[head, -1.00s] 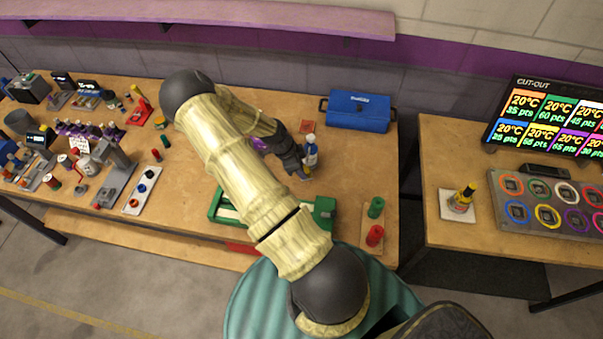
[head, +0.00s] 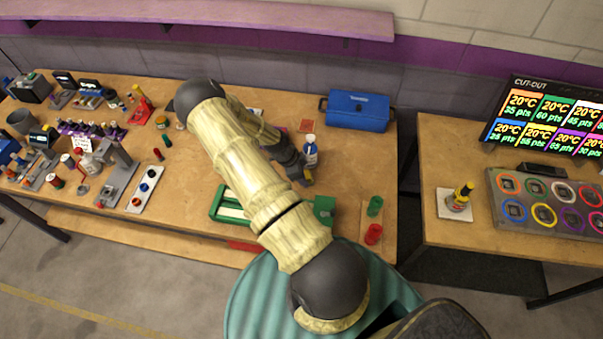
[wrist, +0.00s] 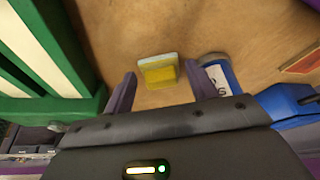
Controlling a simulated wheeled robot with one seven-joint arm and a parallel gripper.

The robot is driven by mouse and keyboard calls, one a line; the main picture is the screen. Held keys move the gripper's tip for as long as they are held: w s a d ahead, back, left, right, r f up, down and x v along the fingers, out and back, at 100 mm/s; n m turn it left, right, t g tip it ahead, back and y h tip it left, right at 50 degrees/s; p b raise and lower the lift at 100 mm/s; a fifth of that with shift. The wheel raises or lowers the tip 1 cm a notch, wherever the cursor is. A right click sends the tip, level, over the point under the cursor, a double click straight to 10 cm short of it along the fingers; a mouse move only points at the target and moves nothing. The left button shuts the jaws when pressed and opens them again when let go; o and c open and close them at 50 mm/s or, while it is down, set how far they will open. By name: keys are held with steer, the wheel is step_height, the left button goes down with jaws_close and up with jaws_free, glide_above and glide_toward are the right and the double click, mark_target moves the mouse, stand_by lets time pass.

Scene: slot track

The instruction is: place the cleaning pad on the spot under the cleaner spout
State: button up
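The cleaning pad, a small yellow block with a pale layer (wrist: 158,72), stands on the wooden bench in the wrist view. It lies ahead of and between my fingertips, not clearly touching either. My gripper (wrist: 160,88) is open and low over the bench; no object is held between its purple fingers. The cleaner bottle, blue and white (head: 311,152), stands just behind my gripper in the head view. It also shows beside the right finger in the wrist view (wrist: 221,76). The spot under its spout cannot be made out.
A green frame (wrist: 50,40) lies left of the gripper in the wrist view. An orange-red square (head: 307,126) lies behind the bottle, near a blue toolbox (head: 357,110). Green and red cylinders (head: 374,220) stand at the right. Bare bench lies beyond the pad.

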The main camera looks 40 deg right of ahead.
steer(key=shift+r, duration=0.1)
steer(key=b+v, duration=0.2)
steer(key=v, duration=1)
steer(key=s+a+r+n+t+y, duration=0.2)
steer(key=s+a+r+n, duration=0.3)
steer(key=a+r+n, duration=0.4)
steer(key=s+a+r+n+t+y, duration=0.2)
steer(key=s+a+r+n, duration=0.3)
steer(key=a+r+n, duration=0.5)
steer(key=a+n, duration=0.2)
steer(key=n, duration=0.2)
steer(key=shift+s+t, duration=0.25)
steer(key=shift+t, duration=0.05)
steer(key=shift+f, duration=0.15)
